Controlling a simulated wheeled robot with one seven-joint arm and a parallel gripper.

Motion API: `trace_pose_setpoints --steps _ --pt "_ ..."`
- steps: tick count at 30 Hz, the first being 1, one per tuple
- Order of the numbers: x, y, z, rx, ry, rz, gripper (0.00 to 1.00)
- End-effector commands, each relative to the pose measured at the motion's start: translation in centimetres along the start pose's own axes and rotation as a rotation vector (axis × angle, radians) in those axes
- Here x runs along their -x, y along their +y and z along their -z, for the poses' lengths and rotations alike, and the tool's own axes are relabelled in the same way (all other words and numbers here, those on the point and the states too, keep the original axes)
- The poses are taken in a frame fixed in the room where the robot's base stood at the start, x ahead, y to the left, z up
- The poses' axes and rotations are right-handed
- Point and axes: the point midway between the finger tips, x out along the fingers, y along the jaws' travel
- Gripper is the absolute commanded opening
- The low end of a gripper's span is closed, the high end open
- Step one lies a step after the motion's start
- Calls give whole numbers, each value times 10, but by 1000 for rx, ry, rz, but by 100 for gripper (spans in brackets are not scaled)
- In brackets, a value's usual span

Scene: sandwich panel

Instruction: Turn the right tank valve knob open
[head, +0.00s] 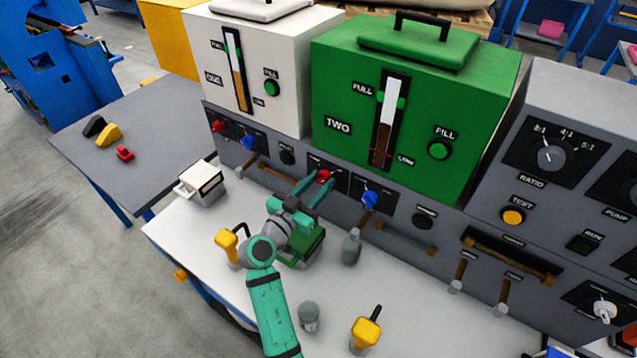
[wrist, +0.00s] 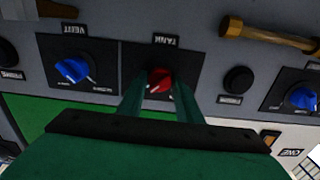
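The right tank valve knob (head: 323,175) is red and sits on a dark plate below the green tank marked TWO (head: 345,85). In the wrist view, which is upside down, the red knob (wrist: 160,80) shows under the TANK label. My gripper (head: 321,182) reaches the panel at this knob. Its two green fingers are apart, one on each side of the knob, as the wrist view also shows for the gripper (wrist: 160,92). I cannot tell whether the fingers touch it. The fingers hide part of its plate and markings.
A blue vent knob (head: 369,199) is to the right, and a black button (head: 287,157) to the left. The left tank has its own red knob (head: 218,126).

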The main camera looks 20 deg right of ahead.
Motion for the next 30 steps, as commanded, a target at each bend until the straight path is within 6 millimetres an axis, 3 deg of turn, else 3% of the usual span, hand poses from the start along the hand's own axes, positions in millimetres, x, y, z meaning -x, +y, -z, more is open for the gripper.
trace_pose_setpoints --steps 2,14,30 --pt "-1 2 0 0 0 -4 49" --pt "7 -1 0 1 1 2 49" --pt "95 0 0 0 -1 0 49"
